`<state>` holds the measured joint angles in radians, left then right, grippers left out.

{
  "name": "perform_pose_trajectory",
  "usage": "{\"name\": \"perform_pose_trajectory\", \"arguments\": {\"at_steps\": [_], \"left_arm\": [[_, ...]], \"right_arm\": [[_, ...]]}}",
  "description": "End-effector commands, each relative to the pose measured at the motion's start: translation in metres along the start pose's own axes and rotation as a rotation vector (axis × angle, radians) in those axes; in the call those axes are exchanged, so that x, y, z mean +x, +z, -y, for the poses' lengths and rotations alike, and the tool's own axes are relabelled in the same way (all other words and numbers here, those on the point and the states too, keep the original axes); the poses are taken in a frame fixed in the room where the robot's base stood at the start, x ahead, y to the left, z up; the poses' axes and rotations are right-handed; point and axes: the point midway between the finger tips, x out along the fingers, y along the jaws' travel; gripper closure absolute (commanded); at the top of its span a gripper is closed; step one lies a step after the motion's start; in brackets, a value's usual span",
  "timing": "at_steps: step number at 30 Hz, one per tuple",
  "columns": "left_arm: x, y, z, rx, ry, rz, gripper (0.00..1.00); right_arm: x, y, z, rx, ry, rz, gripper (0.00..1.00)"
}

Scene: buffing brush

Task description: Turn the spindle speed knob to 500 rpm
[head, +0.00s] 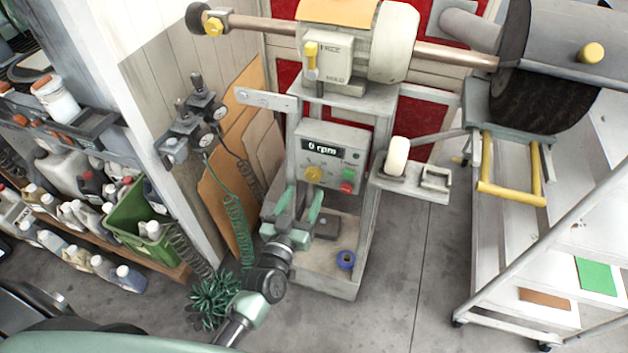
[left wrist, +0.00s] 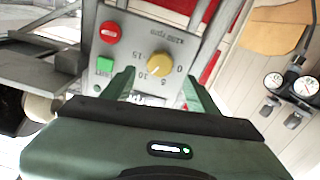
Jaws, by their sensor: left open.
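The yellow spindle speed knob (head: 313,174) is on the grey control panel (head: 300,150) of the buffing machine. The panel's display (head: 322,147) reads 0 rpm. A green button (head: 350,174) and a red button (head: 346,188) are to the right of the knob. My left gripper (head: 303,203) is open and empty, just below and in front of the panel. In the left wrist view the knob (left wrist: 158,63) shows beyond and between the two spread fingers, apart from them, with dial numbers around it. My right gripper is not in view.
The buffing machine (head: 330,60) is above the panel, with a dark brush wheel (head: 545,95) at right. A small white roller (head: 397,156) is right of the panel. A green coiled hose (head: 235,215) hangs at left.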

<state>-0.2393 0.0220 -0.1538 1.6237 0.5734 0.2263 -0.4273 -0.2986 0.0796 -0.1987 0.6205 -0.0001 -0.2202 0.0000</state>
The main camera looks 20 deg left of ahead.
Motion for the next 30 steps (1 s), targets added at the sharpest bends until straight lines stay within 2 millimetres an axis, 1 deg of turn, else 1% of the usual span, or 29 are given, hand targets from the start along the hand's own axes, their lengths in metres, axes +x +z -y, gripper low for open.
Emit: {"name": "perform_pose_trajectory", "arguments": {"at_steps": [1,3,6,9,13,20,21,23,24,27,30], "left_arm": [[0.011,-0.002,-0.001,-0.001,0.001,-0.002,0.41],[0.022,-0.002,-0.001,-0.001,0.001,-0.001,0.41],[0.037,-0.001,-0.001,0.001,0.001,0.0,0.41],[0.047,0.0,-0.001,0.0,0.001,0.001,0.41],[0.053,0.0,-0.001,0.0,0.001,0.002,0.41],[0.054,0.001,-0.001,0.0,0.001,0.003,0.41],[0.054,0.001,0.0,0.0,0.001,0.003,0.46],[0.054,0.001,0.0,0.001,0.001,0.003,0.63],[0.054,0.001,0.0,0.001,0.001,0.003,0.74],[0.054,0.001,0.0,0.001,0.001,0.003,1.0],[0.054,0.001,0.0,-0.001,0.001,0.002,1.0]], "right_arm": [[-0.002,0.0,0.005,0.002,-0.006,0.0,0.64],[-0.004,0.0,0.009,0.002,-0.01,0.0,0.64],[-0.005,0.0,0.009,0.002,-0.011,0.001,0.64],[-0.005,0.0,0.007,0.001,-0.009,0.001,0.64],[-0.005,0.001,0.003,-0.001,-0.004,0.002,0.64],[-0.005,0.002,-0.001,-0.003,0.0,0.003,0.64],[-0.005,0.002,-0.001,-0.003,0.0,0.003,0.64],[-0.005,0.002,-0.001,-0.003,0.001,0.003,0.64],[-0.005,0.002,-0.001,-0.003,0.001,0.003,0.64],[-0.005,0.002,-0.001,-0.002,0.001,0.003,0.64],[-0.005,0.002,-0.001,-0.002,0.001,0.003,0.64]]}}
